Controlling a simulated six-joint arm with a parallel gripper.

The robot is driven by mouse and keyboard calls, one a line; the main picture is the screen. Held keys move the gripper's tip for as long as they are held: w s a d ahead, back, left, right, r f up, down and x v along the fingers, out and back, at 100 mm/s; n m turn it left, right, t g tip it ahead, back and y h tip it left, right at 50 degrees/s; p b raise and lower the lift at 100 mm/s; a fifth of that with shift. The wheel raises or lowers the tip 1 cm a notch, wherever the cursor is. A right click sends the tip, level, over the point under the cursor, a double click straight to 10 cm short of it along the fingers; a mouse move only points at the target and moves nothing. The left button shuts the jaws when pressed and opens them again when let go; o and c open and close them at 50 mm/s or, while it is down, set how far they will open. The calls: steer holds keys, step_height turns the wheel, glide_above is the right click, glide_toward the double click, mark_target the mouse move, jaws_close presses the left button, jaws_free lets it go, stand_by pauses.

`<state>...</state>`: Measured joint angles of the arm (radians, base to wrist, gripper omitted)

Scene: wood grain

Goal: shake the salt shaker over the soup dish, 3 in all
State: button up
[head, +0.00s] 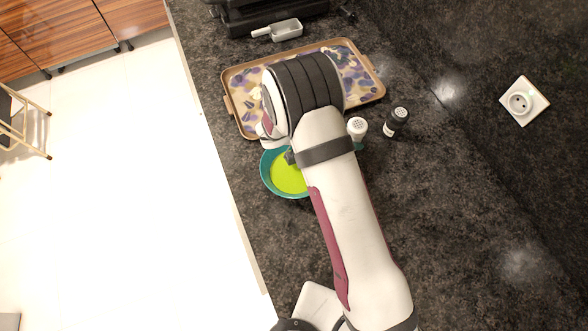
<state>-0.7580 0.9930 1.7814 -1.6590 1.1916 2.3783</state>
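The soup dish (265,180) is a teal bowl of bright green soup on the dark stone counter, partly covered by my arm. A white shaker (357,127) with a holed top shows just right of my arm, its lower part hard to see; it looks like the salt shaker. A black shaker (397,117) with a pale holed top and a label stands to its right. My gripper (290,157) is mostly hidden under my arm; only a small dark part shows over the dish's upper edge. Its fingers and anything between them cannot be made out.
A patterned tray (362,82) with a tan rim lies behind the dish, partly under my arm. A white scoop (286,30) and a black appliance (260,15) are at the back. A socket (521,100) is on the right.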

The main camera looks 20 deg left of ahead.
jaws_close()
steer(key=shift+r, duration=0.15)
steer(key=shift+r, duration=0.85)
steer(key=shift+r, duration=1.25)
steer(key=shift+r, duration=1.25)
